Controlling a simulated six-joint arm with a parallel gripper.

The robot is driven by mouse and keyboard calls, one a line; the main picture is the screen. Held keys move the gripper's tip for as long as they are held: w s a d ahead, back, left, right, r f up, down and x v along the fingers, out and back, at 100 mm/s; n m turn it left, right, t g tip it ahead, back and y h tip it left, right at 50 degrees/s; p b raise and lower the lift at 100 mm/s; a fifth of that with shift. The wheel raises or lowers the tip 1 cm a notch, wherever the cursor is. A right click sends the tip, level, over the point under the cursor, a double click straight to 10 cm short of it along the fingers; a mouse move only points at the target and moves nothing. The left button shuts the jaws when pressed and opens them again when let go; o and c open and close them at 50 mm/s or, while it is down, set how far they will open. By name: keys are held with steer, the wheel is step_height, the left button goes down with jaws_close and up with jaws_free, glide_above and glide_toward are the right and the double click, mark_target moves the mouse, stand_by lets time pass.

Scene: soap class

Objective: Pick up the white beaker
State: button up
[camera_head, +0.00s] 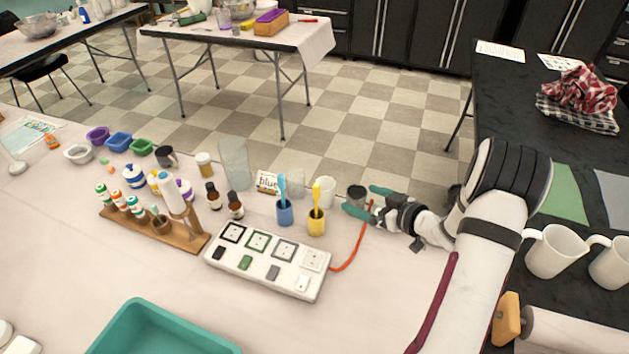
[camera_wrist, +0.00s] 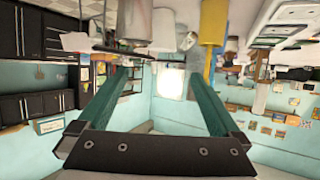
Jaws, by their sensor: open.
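A white beaker (camera_head: 325,192) stands upright on the light table in the head view, behind and right of the yellow cup. My gripper (camera_head: 362,201) has teal fingers and is open to the right of this beaker, pointing left. A small dark cup (camera_head: 356,192) shows at the fingertips; I cannot tell whether it touches them. In the wrist view, which looks upside down, my gripper (camera_wrist: 160,75) has its fingers spread with nothing held between them. Pale cylinders show beyond the tips, one probably the white beaker (camera_wrist: 164,28).
The yellow cup (camera_head: 316,222) and blue cup (camera_head: 285,212) with brushes stand close to the beaker. A clear beaker (camera_head: 296,182) is left of it. A white switch panel (camera_head: 268,260) with an orange cord (camera_head: 352,252) lies in front. White jugs (camera_head: 556,250) stand far right.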

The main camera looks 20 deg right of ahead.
mark_target(325, 184)
steer(key=x, duration=1.5)
steer(key=shift+w+a, duration=0.1)
steer(key=shift+a, duration=0.1)
steer(key=c, duration=1.3)
